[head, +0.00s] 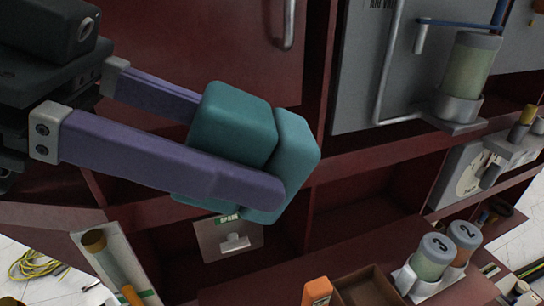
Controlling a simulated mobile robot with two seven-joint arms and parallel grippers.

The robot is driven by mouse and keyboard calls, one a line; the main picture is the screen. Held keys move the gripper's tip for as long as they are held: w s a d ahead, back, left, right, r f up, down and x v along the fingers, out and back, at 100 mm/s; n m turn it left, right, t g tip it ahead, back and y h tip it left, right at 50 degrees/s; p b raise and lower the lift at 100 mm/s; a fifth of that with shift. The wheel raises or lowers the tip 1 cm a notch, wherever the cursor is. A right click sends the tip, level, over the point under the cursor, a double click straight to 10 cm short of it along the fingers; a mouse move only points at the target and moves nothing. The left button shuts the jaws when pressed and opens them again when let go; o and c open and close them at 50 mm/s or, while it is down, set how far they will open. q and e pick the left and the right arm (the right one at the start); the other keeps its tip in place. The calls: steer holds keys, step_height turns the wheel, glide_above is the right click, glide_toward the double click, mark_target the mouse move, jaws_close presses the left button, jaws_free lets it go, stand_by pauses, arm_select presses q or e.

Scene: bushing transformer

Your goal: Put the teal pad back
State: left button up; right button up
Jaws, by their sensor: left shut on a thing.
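The teal pad (228,122) is a thick, rounded, two-part block in the middle of the head view, with a lighter teal part on its right side. My left gripper (243,148) comes in from the left and is shut on it. One purple finger runs across the pad's near face. The other finger goes behind the pad, so its tip is hidden. The pad is tilted and held in front of the dark red cabinet (225,45), apart from the shelves as far as I can tell. My right gripper is not in view.
A grey panel (350,75) with a pipe and a green canister (470,65) is at upper right. Numbered canisters (433,257) stand in a holder at lower right. A plate with a small handle (235,243) is below the pad. An orange object (317,291) sits at the bottom.

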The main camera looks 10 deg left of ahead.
arm_select(q)
steer(key=s+d+f+g+y+b, duration=0.15)
steer(key=d+f+y+b, duration=0.25)
steer(key=f+y, duration=0.55)
steer(key=w+a+f+n+g+b, duration=0.1)
steer(key=a+f+b, duration=0.1)
steer(key=f, duration=0.6)
steer(key=w+a+f+n+g+y+b, duration=0.1)
steer(key=a+f+b, duration=0.1)
steer(key=f, duration=0.6)
steer(key=a+f+g+y+b, duration=0.1)
steer(key=a+f+b, duration=0.1)
steer(key=f, duration=0.6)
steer(key=shift+w+f+n+b, duration=0.1)
steer(key=shift+w+n+b, duration=0.3)
steer(key=shift+b, duration=0.25)
step_height(320, 180, down, 5)
steer(key=shift+f+b, duration=0.2)
steer(key=shift+b, duration=0.75)
steer(key=o, duration=1.2)
steer(key=shift+r, duration=0.1)
